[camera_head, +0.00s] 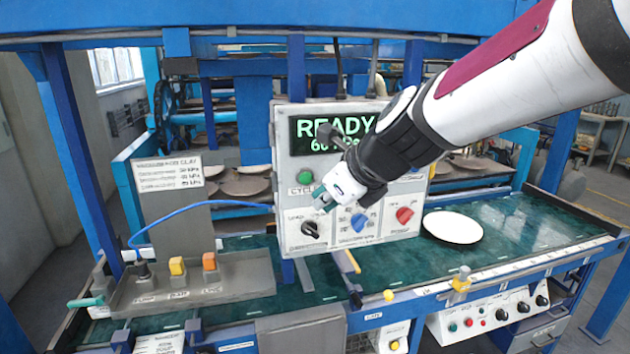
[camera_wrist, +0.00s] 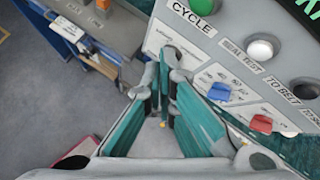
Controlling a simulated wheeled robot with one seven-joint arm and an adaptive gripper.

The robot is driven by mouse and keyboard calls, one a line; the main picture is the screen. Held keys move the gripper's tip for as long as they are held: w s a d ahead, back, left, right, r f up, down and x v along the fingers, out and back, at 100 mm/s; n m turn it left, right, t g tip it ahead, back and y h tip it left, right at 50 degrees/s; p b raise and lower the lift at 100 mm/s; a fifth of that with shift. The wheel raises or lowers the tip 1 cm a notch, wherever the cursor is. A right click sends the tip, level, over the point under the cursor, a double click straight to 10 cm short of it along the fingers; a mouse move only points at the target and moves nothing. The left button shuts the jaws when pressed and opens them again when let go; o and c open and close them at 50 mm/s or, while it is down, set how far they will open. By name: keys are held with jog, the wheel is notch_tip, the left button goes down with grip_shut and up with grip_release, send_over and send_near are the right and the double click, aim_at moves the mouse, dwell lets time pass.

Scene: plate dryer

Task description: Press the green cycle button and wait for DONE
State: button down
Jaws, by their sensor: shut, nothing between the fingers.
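The green cycle button (camera_head: 305,175) is on the grey control box (camera_head: 285,145), above its CYCLE label. It also shows at the top edge of the wrist view (camera_wrist: 202,6). The display (camera_head: 308,132) reads READY, with a second line starting "60" partly covered by my arm. My gripper (camera_head: 325,204) is shut and empty in front of the box, below and right of the green button in the head view. In the wrist view my gripper's fingertips (camera_wrist: 168,62) meet below the CYCLE label, apart from the button in the picture. I cannot tell how far they are from the panel.
The panel also has a black knob (camera_head: 310,228), a blue knob (camera_head: 358,222) and a red knob (camera_head: 404,215). A white plate (camera_head: 452,227) lies on the green belt (camera_head: 505,250) to the right.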

aim_at(316, 188)
jog(key=shift+w+a, duration=0.25)
jog(key=shift+w, duration=0.55)
jog(key=shift+w+a, duration=0.2)
jog(key=shift+w, duration=0.55)
jog(key=shift+w+a, duration=0.25)
jog(key=shift+w, duration=0.55)
